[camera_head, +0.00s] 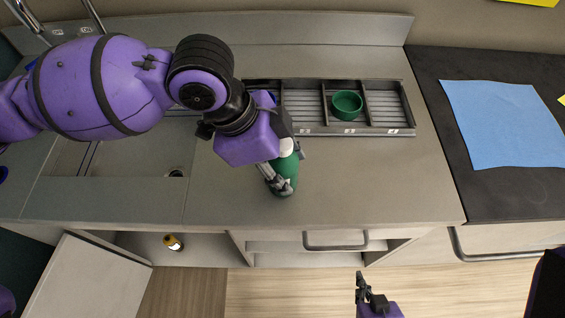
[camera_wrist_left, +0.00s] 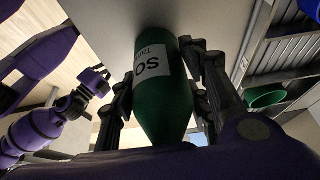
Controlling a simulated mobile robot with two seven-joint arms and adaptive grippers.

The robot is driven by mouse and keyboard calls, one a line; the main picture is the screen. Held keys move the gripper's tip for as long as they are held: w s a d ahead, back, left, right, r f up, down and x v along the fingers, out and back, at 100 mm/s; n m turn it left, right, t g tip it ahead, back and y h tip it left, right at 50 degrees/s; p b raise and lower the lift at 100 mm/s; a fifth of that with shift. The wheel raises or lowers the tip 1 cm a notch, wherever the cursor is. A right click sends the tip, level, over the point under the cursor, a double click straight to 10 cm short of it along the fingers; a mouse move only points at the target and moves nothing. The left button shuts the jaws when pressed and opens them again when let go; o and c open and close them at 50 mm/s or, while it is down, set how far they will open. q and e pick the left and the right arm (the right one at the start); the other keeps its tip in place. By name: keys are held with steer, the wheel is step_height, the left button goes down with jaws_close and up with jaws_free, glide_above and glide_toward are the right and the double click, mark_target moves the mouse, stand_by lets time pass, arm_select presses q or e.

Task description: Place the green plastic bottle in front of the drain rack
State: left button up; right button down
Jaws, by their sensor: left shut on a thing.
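The green plastic bottle (camera_head: 288,169) is held by my left gripper (camera_head: 280,182) over the counter, just in front of the left half of the drain rack (camera_head: 360,131). In the left wrist view the bottle (camera_wrist_left: 165,105) has a white label and sits between both fingers of the left gripper (camera_wrist_left: 162,75). Its far end is close to the grey counter; I cannot tell whether it touches. My right gripper (camera_head: 368,288) is low, in front of the counter edge, with no object seen in it; its opening is unclear.
A green bowl (camera_head: 347,104) sits in a middle compartment of the rack. The sink (camera_head: 130,160) lies to the left, partly under my left arm. A blue cloth (camera_head: 502,122) lies on the dark counter at right. Counter (camera_head: 380,180) right of the bottle is clear. A bottle (camera_head: 173,243) stands in the cabinet below.

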arm_select(q)
steer(key=shift+s+d+r, duration=0.1)
steer(key=shift+s+d, duration=0.05)
steer(key=shift+s, duration=0.05)
steer(key=shift+w, duration=0.2)
steer(key=o, duration=0.6)
steer(key=shift+f, duration=0.25)
steer(key=o, duration=0.5)
steer(key=shift+c, duration=0.2)
steer(key=p+v, duration=0.1)
steer(key=v, duration=1.1)
steer(key=shift+r+p, duration=0.2)
steer(key=shift+p, duration=0.2)
arm_select(e)
steer(key=shift+s+d+r, duration=0.15)
steer(key=shift+d+r, duration=0.05)
steer(key=shift+r, duration=0.55)
